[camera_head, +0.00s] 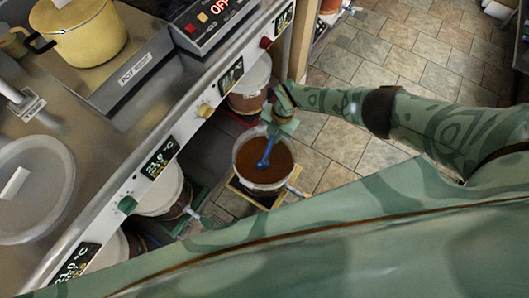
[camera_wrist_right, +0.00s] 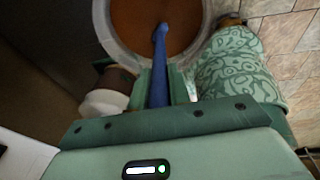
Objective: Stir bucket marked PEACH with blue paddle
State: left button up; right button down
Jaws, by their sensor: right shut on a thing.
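My right gripper (camera_head: 280,128) is over the bucket's far rim, shut on the paddle's upper part. In the right wrist view the paddle (camera_wrist_right: 158,70) runs between the fingers to the liquid (camera_wrist_right: 185,15), inside the bucket's pale rim (camera_wrist_right: 107,30). My left gripper is not in view.
A steel counter with dials and temperature displays (camera_head: 158,158) runs along the left, with other buckets (camera_head: 160,195) below it. One closed bucket (camera_head: 250,85) stands just beyond the open one. The tiled floor (camera_head: 385,55) is clear at the upper right.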

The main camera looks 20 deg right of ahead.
notch_tip(320, 180, up, 14)
jog(key=p, duration=1.1)
jog(key=shift+f+p, duration=0.15)
jog(key=shift+p, duration=0.25)
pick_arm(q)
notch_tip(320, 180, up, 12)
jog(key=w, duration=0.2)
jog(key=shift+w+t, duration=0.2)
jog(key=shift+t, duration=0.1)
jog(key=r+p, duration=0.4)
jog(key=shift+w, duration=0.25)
pick_arm(e)
notch_tip(320, 180, up, 4)
jog(key=shift+r, duration=0.1)
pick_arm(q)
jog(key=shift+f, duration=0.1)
